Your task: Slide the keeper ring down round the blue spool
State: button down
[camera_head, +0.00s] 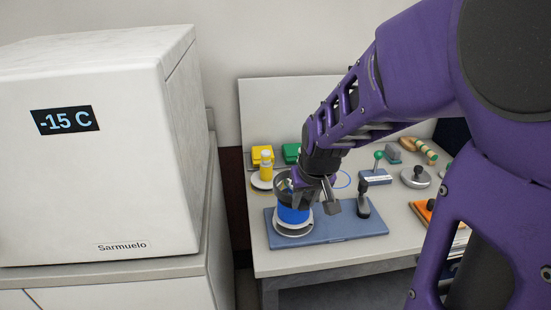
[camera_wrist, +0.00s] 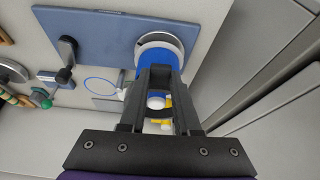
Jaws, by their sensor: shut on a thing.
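The blue spool (camera_head: 293,214) stands upright on a round white base at the left end of a blue-grey plate (camera_head: 345,224). It also shows behind my fingers in the wrist view (camera_wrist: 178,54). A dark ring, seemingly the keeper ring (camera_head: 282,188), is at the top of the spool, with something pale inside it. My gripper (camera_head: 300,190) is at the spool's top, with its fingers close together and apparently shut on this ring. In the wrist view my gripper (camera_wrist: 160,75) hides most of the ring and the spool's near side. How far down the ring sits cannot be told.
A black upright handle (camera_head: 363,200) stands on the plate's right part. A yellow bottle-shaped piece (camera_head: 266,166) stands behind the spool. A thin blue circle (camera_wrist: 100,86) lies on the table. A green-knobbed lever (camera_head: 377,165) is farther right. A white cabinet (camera_head: 100,150) stands close at left.

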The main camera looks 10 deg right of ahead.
jog(key=shift+f, duration=0.3)
dwell(0.5)
jog(key=c, duration=0.5)
grip_release()
jog(key=shift+c, duration=0.2)
jog(key=shift+o, duration=0.2)
jog(key=shift+o, duration=1.4)
jog(key=p+v, duration=0.4)
jog(key=v, duration=0.3)
